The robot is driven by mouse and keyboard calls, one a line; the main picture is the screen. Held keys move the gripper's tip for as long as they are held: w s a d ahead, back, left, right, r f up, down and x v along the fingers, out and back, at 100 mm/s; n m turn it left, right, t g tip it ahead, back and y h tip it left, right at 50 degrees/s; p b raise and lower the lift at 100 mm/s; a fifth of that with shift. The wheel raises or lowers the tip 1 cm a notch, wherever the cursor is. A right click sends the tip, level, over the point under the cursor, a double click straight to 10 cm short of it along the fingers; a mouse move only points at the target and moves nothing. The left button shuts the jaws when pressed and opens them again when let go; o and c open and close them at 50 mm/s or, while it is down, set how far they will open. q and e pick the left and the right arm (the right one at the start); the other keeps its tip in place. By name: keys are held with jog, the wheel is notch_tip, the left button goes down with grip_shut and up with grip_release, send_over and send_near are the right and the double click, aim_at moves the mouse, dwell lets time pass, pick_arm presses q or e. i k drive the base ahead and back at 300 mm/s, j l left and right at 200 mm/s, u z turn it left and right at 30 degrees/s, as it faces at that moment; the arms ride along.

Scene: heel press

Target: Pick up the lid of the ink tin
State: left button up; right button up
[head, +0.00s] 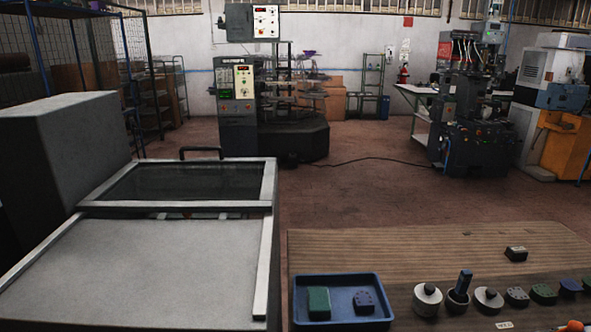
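The left one (427,301) has a dark knob on top and looks closed. The right one (487,302) also has a dark knob on top. I cannot tell which of them is the ink tin, and no lid lies visibly apart. Neither of my grippers is in the head view.
Several coloured blocks, including a grey one (517,297), sit at the right. A dark block (516,254) lies farther back. The ribbed bench top (400,253) is mostly clear behind the row.

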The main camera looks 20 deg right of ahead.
aim_at(488, 300)
jog(key=z, duration=1.8)
jog(key=i+l, duration=0.1)
jog(key=l, duration=0.15)
jog(key=i+l, duration=0.15)
jog(key=l+u, duration=0.05)
